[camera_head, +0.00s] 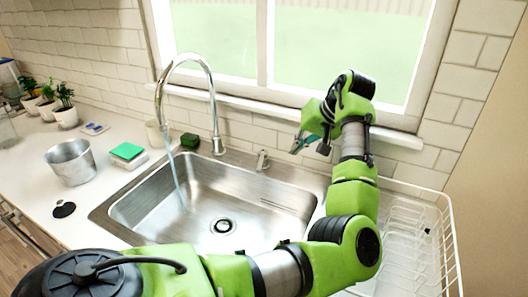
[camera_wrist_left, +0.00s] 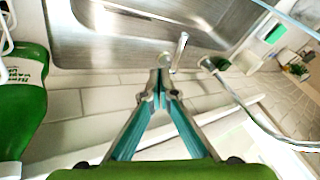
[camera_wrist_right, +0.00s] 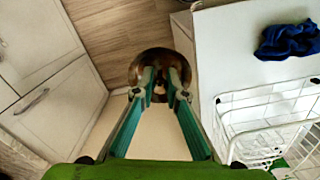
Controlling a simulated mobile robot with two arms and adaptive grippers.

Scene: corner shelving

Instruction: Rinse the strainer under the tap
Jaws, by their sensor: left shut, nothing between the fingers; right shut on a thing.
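The tap (camera_head: 212,110) arches over the steel sink (camera_head: 150,205), and a thin stream of water (camera_head: 178,175) falls into the basin. A small lever (camera_head: 262,160) stands behind the sink; it also shows in the left wrist view (camera_wrist_left: 180,50). My left gripper (camera_head: 297,147) is shut and empty, right of the lever near the window wall. Its fingertips (camera_wrist_left: 160,82) point toward the sink's back edge. In the right wrist view my right gripper (camera_wrist_right: 160,85) is shut on a round metal thing, apparently the strainer (camera_wrist_right: 150,58). Neither shows in the head view.
A white wire dish rack (camera_head: 450,240) stands right of the sink. A metal pot (camera_head: 70,163), a green sponge (camera_head: 127,152) and several potted plants are on the left counter. A green bottle (camera_wrist_left: 22,95) and a blue cloth (camera_wrist_right: 288,41) show in the wrist views.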

